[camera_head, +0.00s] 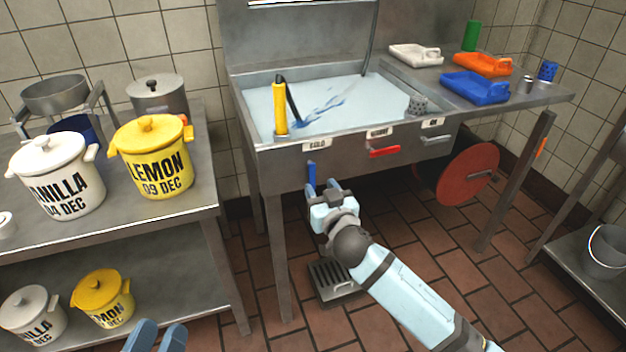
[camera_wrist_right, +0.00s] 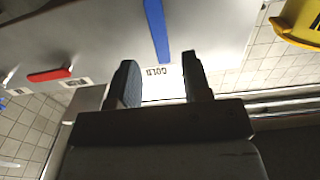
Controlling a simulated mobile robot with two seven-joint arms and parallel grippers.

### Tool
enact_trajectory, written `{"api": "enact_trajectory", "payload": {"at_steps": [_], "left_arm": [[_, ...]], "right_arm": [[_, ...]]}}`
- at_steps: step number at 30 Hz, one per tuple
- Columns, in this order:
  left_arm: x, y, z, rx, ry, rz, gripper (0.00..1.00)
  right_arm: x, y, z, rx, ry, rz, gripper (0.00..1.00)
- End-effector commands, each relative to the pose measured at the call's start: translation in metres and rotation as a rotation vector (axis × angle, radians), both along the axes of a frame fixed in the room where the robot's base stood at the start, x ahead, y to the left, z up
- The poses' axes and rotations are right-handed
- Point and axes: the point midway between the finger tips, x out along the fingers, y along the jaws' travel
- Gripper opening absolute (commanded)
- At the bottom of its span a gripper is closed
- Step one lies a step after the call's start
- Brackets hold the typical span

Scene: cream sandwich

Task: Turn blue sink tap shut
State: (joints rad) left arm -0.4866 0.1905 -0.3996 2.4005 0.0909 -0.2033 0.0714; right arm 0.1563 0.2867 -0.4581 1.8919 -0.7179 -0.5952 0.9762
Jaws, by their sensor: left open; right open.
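The blue tap handle (camera_head: 311,173) hangs down on the sink's front panel, under a label that reads COLD in the right wrist view. My right gripper (camera_head: 322,188) is open just below and in front of it. In the right wrist view the blue handle (camera_wrist_right: 157,30) lies ahead of the open right fingers (camera_wrist_right: 158,72), in line with the gap between them. I cannot tell if they touch it. The sink (camera_head: 350,103) holds water with a blue streak by the yellow spout (camera_head: 280,107). My left gripper (camera_head: 155,337) is open and empty at the bottom edge.
A red handle (camera_head: 384,152) and a grey handle (camera_head: 436,140) lie sideways to the right on the same panel. A red disc (camera_head: 468,175) is below them. A metal table with yellow and white pots (camera_head: 152,160) stands left. A floor grate (camera_head: 335,282) lies beneath.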

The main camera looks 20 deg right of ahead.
Motion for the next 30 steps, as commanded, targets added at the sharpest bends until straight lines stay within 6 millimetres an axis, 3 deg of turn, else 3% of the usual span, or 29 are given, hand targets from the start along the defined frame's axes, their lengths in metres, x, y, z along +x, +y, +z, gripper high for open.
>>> {"api": "enact_trajectory", "payload": {"at_steps": [3, 9, 20, 21, 27, 30], "left_arm": [[-0.001, -0.002, 0.005, -0.019, -0.029, -0.007, 0.43], [-0.002, -0.003, 0.013, -0.041, -0.062, -0.014, 0.43], [-0.002, -0.006, 0.019, -0.054, -0.081, -0.022, 0.43], [-0.002, -0.006, 0.019, -0.054, -0.081, -0.021, 0.43], [-0.003, -0.006, 0.018, -0.052, -0.078, -0.021, 0.43], [-0.003, -0.005, 0.017, -0.052, -0.076, -0.020, 0.43]], "right_arm": [[0.023, 0.001, -0.001, -0.001, -0.001, 0.000, 0.45], [0.046, 0.002, -0.001, -0.001, 0.000, 0.000, 0.45], [0.052, 0.002, -0.001, 0.001, 0.001, 0.000, 0.45], [0.052, 0.002, -0.001, 0.001, 0.001, 0.000, 0.42], [0.052, 0.002, -0.001, 0.001, 0.001, 0.000, 0.00], [0.052, 0.002, -0.001, 0.001, 0.001, 0.000, 0.00]]}}
